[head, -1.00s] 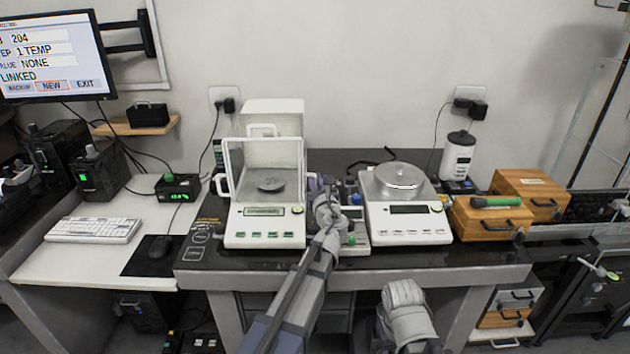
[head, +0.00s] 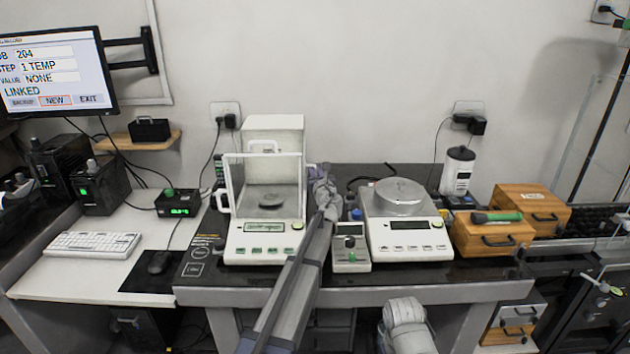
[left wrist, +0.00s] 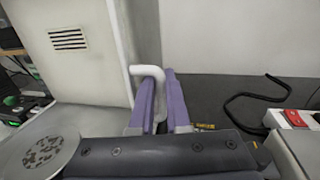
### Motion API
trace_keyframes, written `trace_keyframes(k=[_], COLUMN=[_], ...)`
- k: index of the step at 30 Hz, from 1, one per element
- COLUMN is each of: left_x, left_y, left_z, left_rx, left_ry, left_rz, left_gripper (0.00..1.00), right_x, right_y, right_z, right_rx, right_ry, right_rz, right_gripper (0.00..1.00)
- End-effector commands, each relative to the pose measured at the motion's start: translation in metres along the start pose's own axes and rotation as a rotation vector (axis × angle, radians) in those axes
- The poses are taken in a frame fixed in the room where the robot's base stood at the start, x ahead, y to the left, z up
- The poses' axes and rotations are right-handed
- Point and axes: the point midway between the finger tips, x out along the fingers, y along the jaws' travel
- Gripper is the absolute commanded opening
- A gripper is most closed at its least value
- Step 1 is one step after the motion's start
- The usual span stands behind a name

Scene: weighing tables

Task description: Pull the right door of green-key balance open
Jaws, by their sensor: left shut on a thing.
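The green-key balance (head: 264,240) is the white balance with a glass draft shield and green keys, on the dark table. Its pan (left wrist: 40,152) shows at the lower left of the left wrist view. My left gripper (head: 324,178) is at the right side of the shield, toward its back. In the left wrist view its purple fingers (left wrist: 160,103) are shut around the white handle (left wrist: 148,71) of the right door. My arm and gripper hide most of that door in the head view, so its exact opening is unclear. My right gripper is out of view.
A small grey device (head: 350,254) stands close to the right of my left forearm. Beyond it stands a second balance (head: 408,238) with a round steel pan. Wooden boxes (head: 490,237) are at the right, and a keyboard (head: 93,244) is at the left.

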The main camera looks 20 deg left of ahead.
Motion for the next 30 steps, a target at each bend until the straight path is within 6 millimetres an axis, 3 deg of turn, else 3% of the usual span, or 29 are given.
trace_keyframes(k=[3, 12, 13, 16, 25, 30], left_x=[0.011, 0.01, 0.01, 0.01, 0.008, -0.005], left_y=[-0.002, -0.002, -0.002, -0.002, -0.002, -0.002], left_z=[0.0, 0.0, 0.0, 0.0, 0.0, 0.0], left_rx=[0.0, 0.0, 0.0, 0.0, 0.0, 0.0], left_ry=[0.0, 0.0, 0.0, 0.0, 0.0, 0.0], left_rz=[0.001, 0.0, 0.0, 0.0, 0.0, -0.001], left_gripper=[0.0, 0.0, 0.17, 0.27, 0.27, 0.27], right_x=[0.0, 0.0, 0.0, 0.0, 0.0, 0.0], right_y=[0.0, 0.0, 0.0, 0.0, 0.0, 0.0], right_z=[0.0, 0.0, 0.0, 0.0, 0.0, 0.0], right_rx=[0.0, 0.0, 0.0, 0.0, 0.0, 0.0], right_ry=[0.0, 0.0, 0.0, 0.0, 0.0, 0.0], right_rz=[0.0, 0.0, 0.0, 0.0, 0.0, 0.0], right_gripper=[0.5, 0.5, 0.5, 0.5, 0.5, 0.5])
